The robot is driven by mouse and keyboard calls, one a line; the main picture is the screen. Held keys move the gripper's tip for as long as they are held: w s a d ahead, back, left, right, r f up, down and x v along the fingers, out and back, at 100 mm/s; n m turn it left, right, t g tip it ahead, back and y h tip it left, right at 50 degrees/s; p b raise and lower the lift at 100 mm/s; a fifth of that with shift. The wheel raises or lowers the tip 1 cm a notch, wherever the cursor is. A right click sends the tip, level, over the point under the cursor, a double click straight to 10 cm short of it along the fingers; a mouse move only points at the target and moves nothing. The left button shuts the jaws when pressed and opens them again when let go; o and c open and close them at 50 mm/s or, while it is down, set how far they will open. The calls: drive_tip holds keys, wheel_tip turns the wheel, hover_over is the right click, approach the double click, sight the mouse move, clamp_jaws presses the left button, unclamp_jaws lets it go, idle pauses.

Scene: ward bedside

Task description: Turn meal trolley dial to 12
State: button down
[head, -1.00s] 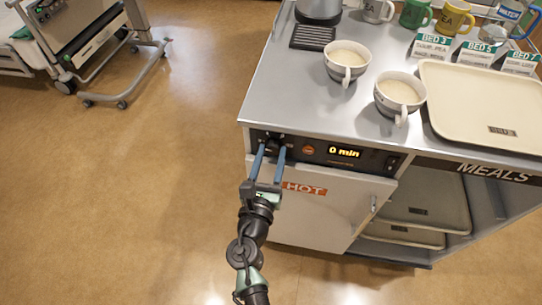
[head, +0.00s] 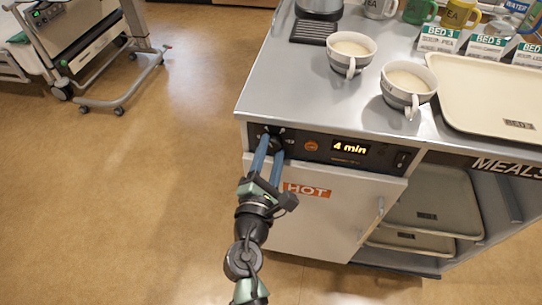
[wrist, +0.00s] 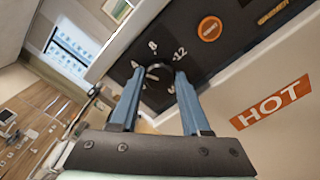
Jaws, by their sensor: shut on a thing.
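The meal trolley (head: 330,215) has a dark control panel along its top front edge. Its black dial (head: 272,141) is at the panel's left end, partly hidden by my fingers. The panel's display (head: 350,147) reads "4 min" in yellow. In the wrist view the dial (wrist: 157,73) sits between my fingertips, with the marks 8 and 12 legible around it and others partly hidden. My gripper (head: 270,150) is shut on the dial, its two blue fingers on either side and the hand tilted. It also shows in the wrist view (wrist: 157,80).
An orange round button (head: 311,145) is right of the dial, and a black switch (head: 403,160) is at the panel's right. A white HOT door (head: 330,220) lies below. Two filled cups (head: 350,50) and a cream tray (head: 480,110) stand on top.

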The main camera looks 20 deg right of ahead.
drive_tip(key=m+b, duration=0.1)
drive_tip(key=m, duration=0.1)
drive_tip(key=m+b, duration=0.2)
drive_tip(key=m, duration=0.1)
drive_tip(key=shift+f+m, duration=0.25)
drive_tip(key=shift+m, duration=0.05)
drive_tip(key=m+b, duration=0.5)
drive_tip(key=m, duration=0.1)
drive_tip(key=m+b, duration=0.4)
drive_tip(key=m, duration=0.2)
drive_tip(key=shift+m+b, duration=0.3)
drive_tip(key=shift+b, duration=0.1)
drive_tip(key=shift+r+m+b, duration=0.1)
drive_tip(key=shift+m+b, duration=1.55)
drive_tip(key=shift+m, duration=0.85)
drive_tip(key=shift+c, duration=1.8)
unclamp_jaws()
drive_tip(key=shift+a, duration=0.1)
drive_tip(key=v, duration=1.3)
drive_tip(key=shift+p, duration=0.35)
